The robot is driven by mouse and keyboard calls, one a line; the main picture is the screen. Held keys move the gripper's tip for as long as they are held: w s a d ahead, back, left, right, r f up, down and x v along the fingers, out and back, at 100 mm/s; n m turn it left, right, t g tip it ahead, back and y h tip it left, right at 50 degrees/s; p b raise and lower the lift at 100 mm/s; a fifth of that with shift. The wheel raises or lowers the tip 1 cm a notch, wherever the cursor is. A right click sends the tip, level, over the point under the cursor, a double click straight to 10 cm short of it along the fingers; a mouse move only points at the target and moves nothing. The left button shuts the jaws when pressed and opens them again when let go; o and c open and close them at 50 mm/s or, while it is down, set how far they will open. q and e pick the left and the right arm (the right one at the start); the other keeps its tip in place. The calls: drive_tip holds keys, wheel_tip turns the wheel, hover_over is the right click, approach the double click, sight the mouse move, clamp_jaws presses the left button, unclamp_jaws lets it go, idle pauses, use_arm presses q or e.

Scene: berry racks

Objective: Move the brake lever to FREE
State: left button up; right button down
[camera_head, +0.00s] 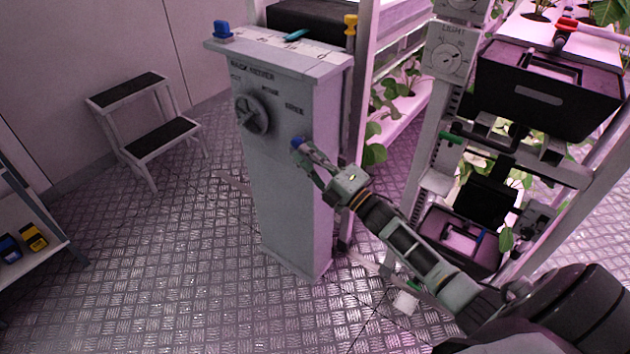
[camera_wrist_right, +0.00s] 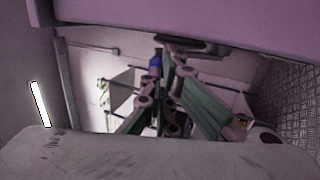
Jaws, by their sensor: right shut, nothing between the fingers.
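A grey pedestal (camera_head: 290,180) stands in the middle of the head view, with a dark round handwheel (camera_head: 252,115) and small dark lettering on its front. A blue knob (camera_head: 298,143), likely the brake lever's end, shows at the pedestal's front right, below the lettering. My right gripper (camera_head: 308,152) is shut and empty, its tips close beside the knob; I cannot tell whether they touch. In the wrist view the blue knob (camera_wrist_right: 155,62) shows just past the fingertips (camera_wrist_right: 163,75). The lever's shaft is hidden. My left gripper is out of view.
Plant racks with a dark crate (camera_head: 550,95) stand at the right. A step stool (camera_head: 150,120) stands at the left. Floor before the pedestal is clear.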

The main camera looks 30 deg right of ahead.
sight(298, 141)
drive_tip(key=shift+w+a+r, duration=0.3)
drive_tip(key=shift+w+r, duration=0.5)
drive_tip(key=shift+w, duration=0.05)
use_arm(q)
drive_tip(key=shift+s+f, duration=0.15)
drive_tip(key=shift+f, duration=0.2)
use_arm(e)
drive_tip(key=shift+w+a+r, duration=0.25)
drive_tip(key=shift+w+r, duration=0.2)
drive_tip(key=shift+w, duration=0.2)
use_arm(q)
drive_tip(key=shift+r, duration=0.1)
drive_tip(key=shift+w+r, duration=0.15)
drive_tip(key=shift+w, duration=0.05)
use_arm(e)
drive_tip(key=shift+w, duration=0.1)
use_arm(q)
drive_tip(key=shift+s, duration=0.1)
use_arm(e)
drive_tip(key=v, duration=1.2)
